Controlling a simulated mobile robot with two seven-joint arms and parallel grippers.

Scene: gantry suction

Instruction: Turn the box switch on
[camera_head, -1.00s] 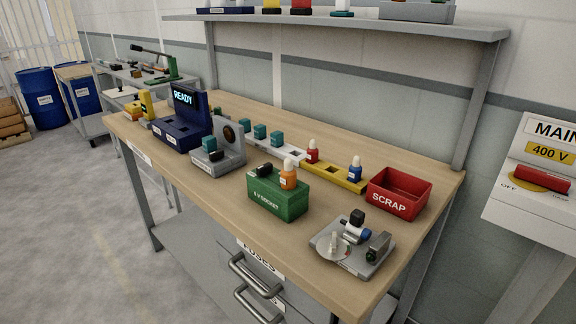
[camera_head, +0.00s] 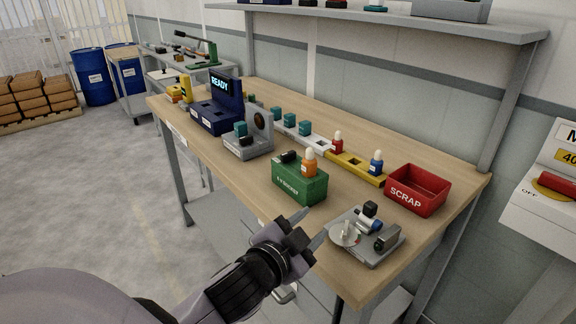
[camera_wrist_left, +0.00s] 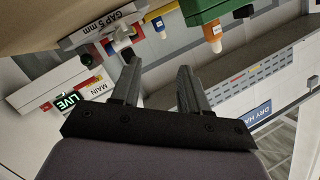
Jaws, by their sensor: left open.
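The green box (camera_head: 300,187) stands near the front edge of the bench. I cannot tell the switch's position. My left gripper (camera_head: 316,226) is open and empty, in front of the bench edge and apart from the box. In the left wrist view the open fingers (camera_wrist_left: 158,82) point toward the bench, with the green box (camera_wrist_left: 205,12), its black part (camera_wrist_left: 243,12) and orange piece (camera_wrist_left: 213,42) beyond them. My right gripper is not in view.
A grey plate with small fittings (camera_head: 368,248) lies right of the box, near my gripper. Behind are a yellow rail (camera_head: 340,164) with bottle-shaped pieces and a red scrap bin (camera_head: 418,190). A grey block (camera_head: 250,146) stands to the left. A wall panel with a red lever (camera_head: 556,187) is far right.

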